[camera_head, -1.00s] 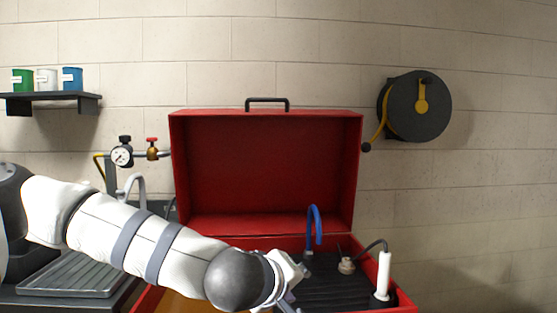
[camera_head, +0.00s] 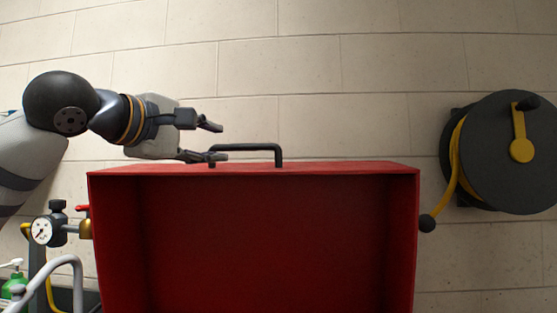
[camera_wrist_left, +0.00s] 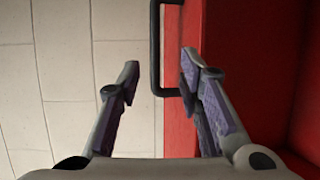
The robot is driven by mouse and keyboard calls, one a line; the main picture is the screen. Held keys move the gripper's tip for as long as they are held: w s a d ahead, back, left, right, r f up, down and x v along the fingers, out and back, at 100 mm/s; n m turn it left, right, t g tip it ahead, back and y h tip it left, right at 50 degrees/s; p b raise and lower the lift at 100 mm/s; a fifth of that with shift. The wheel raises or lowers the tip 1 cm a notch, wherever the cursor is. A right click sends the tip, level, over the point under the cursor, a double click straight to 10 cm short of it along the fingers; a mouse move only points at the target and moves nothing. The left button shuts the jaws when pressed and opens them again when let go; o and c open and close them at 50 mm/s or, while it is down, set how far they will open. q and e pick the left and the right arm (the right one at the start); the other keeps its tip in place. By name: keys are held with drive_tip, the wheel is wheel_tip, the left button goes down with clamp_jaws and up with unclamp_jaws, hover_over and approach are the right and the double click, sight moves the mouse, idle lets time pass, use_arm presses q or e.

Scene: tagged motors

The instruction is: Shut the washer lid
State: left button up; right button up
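The red washer lid (camera_head: 270,240) stands open, its hollow inside facing me. A black bar handle (camera_head: 247,148) is fixed on its top edge. My left gripper (camera_head: 214,142) is open at the left end of the handle, its fingers pointing right. In the left wrist view the handle (camera_wrist_left: 156,50) lies between the two open fingers (camera_wrist_left: 160,80), nearer the finger on the lid side; no grip on it shows. The lower washer body is out of view. My right gripper is not in view.
A black hose reel (camera_head: 500,150) with a yellow crank hangs on the wall at right. A pressure gauge (camera_head: 42,231) with valves and a grey curved pipe (camera_head: 72,262) stand left of the lid. The wall above the lid is clear.

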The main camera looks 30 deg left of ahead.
sight(243, 147)
use_arm(q)
drive_tip(key=w, duration=0.7)
drive_tip(key=w+a, duration=0.1)
drive_tip(key=w, duration=0.3)
drive_tip(key=shift+a+r, duration=0.1)
drive_tip(key=shift+c, duration=0.5)
drive_tip(key=shift+s, duration=0.1)
clamp_jaws()
